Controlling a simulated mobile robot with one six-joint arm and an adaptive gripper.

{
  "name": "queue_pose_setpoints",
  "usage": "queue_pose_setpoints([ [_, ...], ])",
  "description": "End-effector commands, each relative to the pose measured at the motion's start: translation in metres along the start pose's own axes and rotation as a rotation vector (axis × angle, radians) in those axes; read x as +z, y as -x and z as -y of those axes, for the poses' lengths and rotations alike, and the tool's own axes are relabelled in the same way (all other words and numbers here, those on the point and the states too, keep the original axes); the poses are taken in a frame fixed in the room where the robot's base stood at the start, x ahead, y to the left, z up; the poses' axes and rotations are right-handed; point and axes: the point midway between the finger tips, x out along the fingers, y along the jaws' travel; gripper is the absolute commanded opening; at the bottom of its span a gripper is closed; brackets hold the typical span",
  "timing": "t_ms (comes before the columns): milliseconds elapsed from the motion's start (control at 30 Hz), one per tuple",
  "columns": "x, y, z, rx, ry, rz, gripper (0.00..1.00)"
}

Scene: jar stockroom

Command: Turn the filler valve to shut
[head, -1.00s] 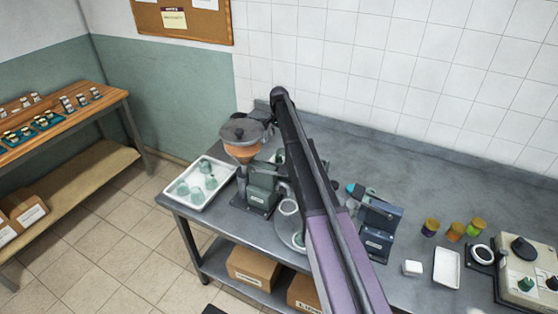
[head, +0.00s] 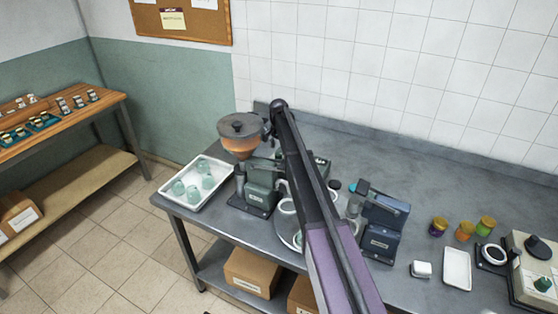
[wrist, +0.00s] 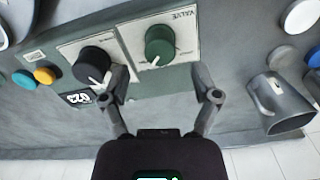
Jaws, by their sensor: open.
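The filler (head: 262,188) stands at the left part of the bench with an orange hopper (head: 240,143) on top. In the wrist view its green valve knob (wrist: 160,40) sits on a pale plate with an upside-down VALVE label. The knob's white pointer mark faces down and slightly left in that picture. My gripper (wrist: 165,92) is open and empty, its two fingers apart below the knob and not around it. In the head view my arm hides the gripper and the knob.
A black knob (wrist: 92,65) is close left of the valve knob, beside my left finger. A grey metal cup or spout (wrist: 280,105) is at right. A white tray of jars (head: 170,188) is left of the filler; a blue-grey machine (head: 382,222) stands to its right.

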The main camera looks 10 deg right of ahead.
Motion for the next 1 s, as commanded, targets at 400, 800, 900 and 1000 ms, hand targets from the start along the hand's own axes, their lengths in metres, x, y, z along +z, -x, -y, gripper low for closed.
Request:
queue_pose_setpoints([
  [400,0.000,-0.034,0.000,0.000,0.001,0.000,0.79],
  [800,0.001,-0.043,0.001,0.000,0.001,0.000,0.79],
  [900,0.001,-0.043,0.001,0.000,0.001,0.000,0.79],
  [1000,0.001,-0.043,0.001,0.000,0.001,0.000,0.79],
])
